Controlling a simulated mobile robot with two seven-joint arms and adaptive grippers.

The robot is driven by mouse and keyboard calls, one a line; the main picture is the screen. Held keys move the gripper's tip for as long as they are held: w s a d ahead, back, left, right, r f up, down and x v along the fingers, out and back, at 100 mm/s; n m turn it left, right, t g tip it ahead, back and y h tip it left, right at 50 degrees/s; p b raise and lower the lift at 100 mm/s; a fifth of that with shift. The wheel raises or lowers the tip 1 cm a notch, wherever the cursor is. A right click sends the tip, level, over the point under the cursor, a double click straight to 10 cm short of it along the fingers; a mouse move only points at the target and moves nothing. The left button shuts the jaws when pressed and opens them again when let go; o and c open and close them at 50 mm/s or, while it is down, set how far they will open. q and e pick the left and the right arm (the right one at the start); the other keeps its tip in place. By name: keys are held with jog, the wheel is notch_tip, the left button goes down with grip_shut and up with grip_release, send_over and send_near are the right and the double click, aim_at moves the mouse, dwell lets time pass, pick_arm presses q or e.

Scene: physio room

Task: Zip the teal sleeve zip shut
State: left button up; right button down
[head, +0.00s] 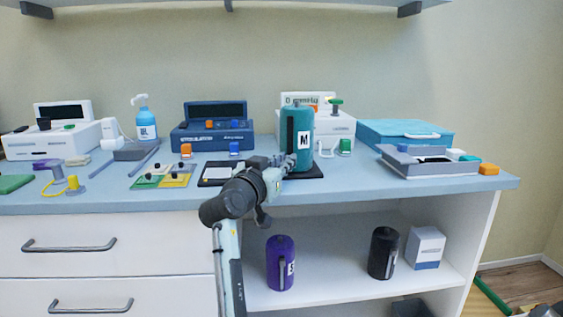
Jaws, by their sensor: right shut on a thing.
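The teal sleeve (301,120) stands upright on a dark base (313,173) near the front of the worktop. It has a white label marked M and a dark vertical zip strip (290,133) on its left side. My right gripper (287,164) reaches up from below to the sleeve's lower left, at the bottom of the zip strip. It is shut at the zip's pull, which is too small and covered to make out. The lower end of the zip is hidden behind the gripper. My left gripper is not in view.
A purple sleeve (280,258) and a black sleeve (383,252) stand on the shelf below. A grey tray (425,168) lies right of the teal sleeve, and a flat dark-framed pad (216,173) lies left. Blue and white machines line the back.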

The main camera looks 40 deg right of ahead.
jog(key=shift+f, duration=0.35)
jog(key=c, duration=1.6)
grip_release()
jog(key=shift+o, duration=0.3)
jog(key=shift+r, duration=0.1)
